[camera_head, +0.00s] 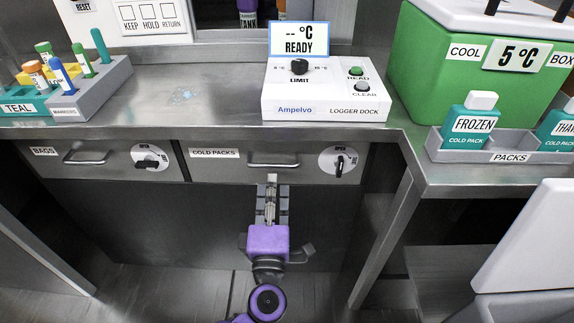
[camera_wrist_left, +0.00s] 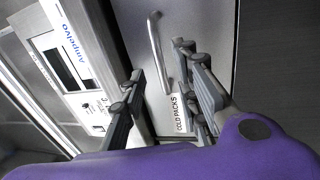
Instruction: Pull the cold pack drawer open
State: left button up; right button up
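The cold pack drawer (camera_head: 225,168), labelled COLD PACKS, is shut, its front level with the drawer beside it. Its metal bar handle (camera_head: 273,164) runs across the front; it also shows in the left wrist view (camera_wrist_left: 156,45). A round white dial with a black knob (camera_head: 340,162), standing upright, is right of the handle. My left gripper (camera_head: 271,186) is just below and in front of the handle. In the left wrist view its fingers (camera_wrist_left: 158,68) are apart, with the handle visible beyond the gap; I cannot tell whether they touch it. My right gripper is not in view.
The BAGS drawer (camera_head: 105,160) is shut at the left. Above, the counter (camera_head: 200,85) bears a logger dock (camera_head: 325,95) and a marker rack (camera_head: 95,92). The right counter (camera_head: 480,180) holds a green cool box (camera_head: 440,70) and a packs tray (camera_head: 500,152).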

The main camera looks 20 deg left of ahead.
aim_at(274, 164)
pick_arm(q)
jog(key=x, duration=0.7)
jog(key=shift+r, duration=0.1)
jog(key=shift+c, duration=0.4)
grip_shut()
